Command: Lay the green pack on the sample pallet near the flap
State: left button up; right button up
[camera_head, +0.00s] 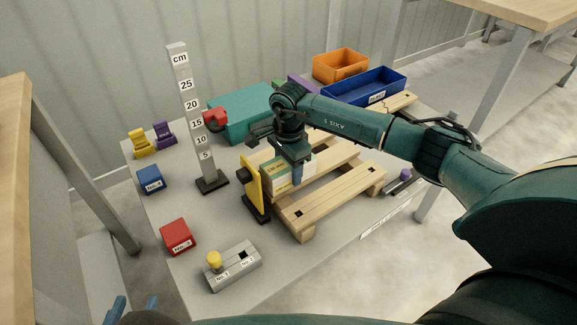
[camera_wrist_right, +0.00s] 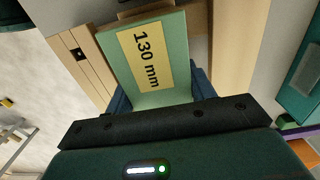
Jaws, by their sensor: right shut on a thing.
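The green pack (camera_head: 278,180), with a yellow label, is beside the yellow flap (camera_head: 252,189) at the left end of the wooden sample pallet (camera_head: 333,193). In the right wrist view the pack (camera_wrist_right: 174,88) shows its label reading "130 mm". My right gripper (camera_head: 297,173) points down, its blue fingers shut on the pack. Whether the pack touches the slats is hidden. My left gripper (camera_head: 135,306) shows only its two blue fingertips at the bottom left edge, apart and with nothing visible between them.
A cm scale post (camera_head: 193,120) stands behind left of the flap. A grey block with a yellow knob (camera_head: 235,267), a red block (camera_head: 177,236) and a blue block (camera_head: 151,180) lie left. Blue (camera_head: 365,91) and orange (camera_head: 340,65) bins stand behind. The front right slat is bare.

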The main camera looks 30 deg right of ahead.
jog(key=o, duration=1.3)
jog(key=shift+r, duration=0.3)
notch_tip(320, 180, up, 11)
jog(key=p, duration=0.2)
jog(key=shift+r+p, duration=0.1)
jog(key=shift+p, duration=0.25)
pick_arm(q)
jog(key=shift+s+r+g, duration=0.25)
jog(key=shift+r+g, duration=0.15)
jog(key=shift+r, duration=0.5)
pick_arm(e)
jog(key=shift+r, duration=0.75)
